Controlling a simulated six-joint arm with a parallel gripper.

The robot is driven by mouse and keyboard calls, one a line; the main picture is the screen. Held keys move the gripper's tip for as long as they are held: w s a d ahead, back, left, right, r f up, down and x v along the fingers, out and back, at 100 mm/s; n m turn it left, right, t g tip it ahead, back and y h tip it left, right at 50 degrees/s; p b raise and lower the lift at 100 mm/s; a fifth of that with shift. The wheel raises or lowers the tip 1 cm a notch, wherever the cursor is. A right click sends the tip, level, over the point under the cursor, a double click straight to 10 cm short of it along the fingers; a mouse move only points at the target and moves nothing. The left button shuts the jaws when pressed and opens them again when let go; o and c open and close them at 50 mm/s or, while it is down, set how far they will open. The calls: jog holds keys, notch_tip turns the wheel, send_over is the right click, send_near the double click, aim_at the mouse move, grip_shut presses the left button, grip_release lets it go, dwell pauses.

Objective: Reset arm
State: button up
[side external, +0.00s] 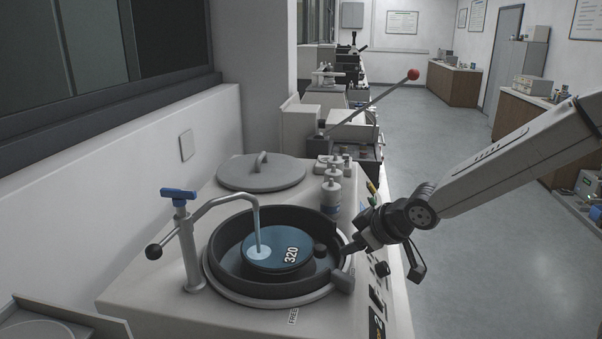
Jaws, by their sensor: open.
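My arm comes in from the right edge. My gripper (349,263) is at the right rim of the round black bowl (232,278) of a grinding machine, pointing left and down. Its jaws are open; I cannot tell whether they touch the rim, and the fingertips are small and dark. Inside the bowl is a blue disc (275,243) marked 320. A small dark knob (320,250) stands at the bowl's right side, just left of my gripper.
A curved tap (188,240) with a blue handle reaches over the disc, with water falling. A grey round lid (262,172) lies behind the bowl. Bottles (331,195) stand behind my gripper. A long red-knobbed lever (375,101) rises beyond. The floor at right is clear.

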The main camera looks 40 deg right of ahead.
jog(key=s+d+f+m+g, duration=0.2)
jog(key=s+f+g, duration=0.1)
jog(key=s, duration=0.3)
jog(key=s+d+f+m+g+h, duration=0.1)
jog(key=s+d+f+m+g, duration=0.1)
jog(key=s+f, duration=0.3)
jog(key=s+d+g, duration=0.1)
jog(key=s, duration=0.1)
jog(key=shift+s+d+f, duration=0.2)
jog(key=shift+s+f, duration=0.1)
jog(key=shift+f, duration=0.05)
